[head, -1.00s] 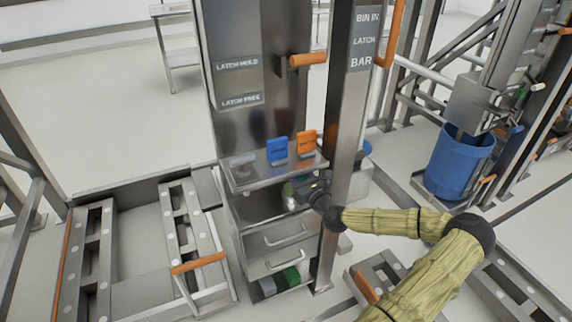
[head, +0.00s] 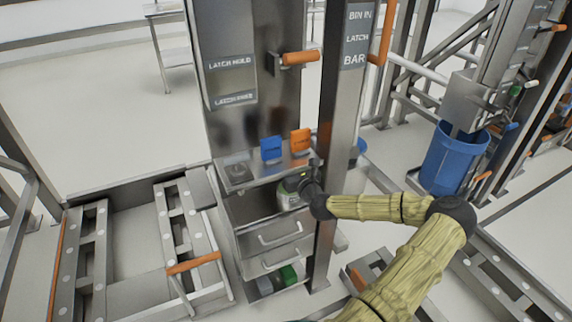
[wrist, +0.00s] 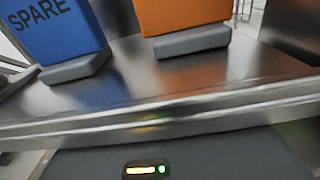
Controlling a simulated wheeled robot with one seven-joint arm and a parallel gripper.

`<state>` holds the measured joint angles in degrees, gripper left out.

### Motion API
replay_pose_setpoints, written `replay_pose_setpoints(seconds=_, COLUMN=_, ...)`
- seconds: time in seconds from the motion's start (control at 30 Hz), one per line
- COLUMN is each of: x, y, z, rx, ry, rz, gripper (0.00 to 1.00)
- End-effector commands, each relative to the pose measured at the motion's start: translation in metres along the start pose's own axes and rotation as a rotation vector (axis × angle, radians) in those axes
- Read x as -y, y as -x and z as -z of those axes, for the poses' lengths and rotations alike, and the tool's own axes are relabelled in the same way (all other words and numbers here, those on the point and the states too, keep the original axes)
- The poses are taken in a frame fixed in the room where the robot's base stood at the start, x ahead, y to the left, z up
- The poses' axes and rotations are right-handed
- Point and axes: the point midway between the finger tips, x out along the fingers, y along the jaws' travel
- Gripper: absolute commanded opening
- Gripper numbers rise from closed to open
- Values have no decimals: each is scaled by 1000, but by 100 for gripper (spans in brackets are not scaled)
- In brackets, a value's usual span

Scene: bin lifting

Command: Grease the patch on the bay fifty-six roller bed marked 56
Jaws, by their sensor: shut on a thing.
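My gripper (head: 303,184) is at the open front of the steel cabinet, just below its top shelf. It is shut on a small pale container with green on it (head: 288,196), mostly hidden by the cabinet and gripper. In the wrist view only the dark gripper body (wrist: 150,160) with its lights shows; fingers and held container are out of sight. A roller bed (head: 180,222) lies left of the cabinet, and part of another (head: 500,275) shows at right. No number 56 or grease patch can be made out on either.
A blue block reading SPARE (wrist: 55,35) and an orange block (wrist: 185,20) stand on the cabinet shelf (wrist: 130,75) just above my gripper. A steel post (head: 330,150) stands close by. Drawers (head: 280,240) are below. A blue bin (head: 453,160) stands at right.

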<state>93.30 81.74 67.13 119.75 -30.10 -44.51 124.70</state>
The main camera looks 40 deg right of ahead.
Motion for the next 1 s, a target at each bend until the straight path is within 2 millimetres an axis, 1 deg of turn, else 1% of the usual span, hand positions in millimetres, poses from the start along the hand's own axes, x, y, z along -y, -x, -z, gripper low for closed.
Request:
replay_pose_setpoints(seconds=0.03, x=3, y=-2, z=-10, rx=18, ry=-1, rz=8, gripper=16)
replay_pose_setpoints(seconds=0.17, x=3, y=-2, z=-6, rx=19, ry=0, rz=9, gripper=16)
replay_pose_setpoints(seconds=0.27, x=2, y=-3, z=1, rx=19, ry=1, rz=9, gripper=16)
replay_pose_setpoints(seconds=0.7, x=1, y=-2, z=47, rx=11, ry=1, rz=4, gripper=16)
replay_pose_setpoints(seconds=0.83, x=1, y=-2, z=54, rx=11, ry=1, rz=4, gripper=16)
replay_pose_setpoints(seconds=1.0, x=1, y=-2, z=55, rx=10, ry=1, rz=4, gripper=16)
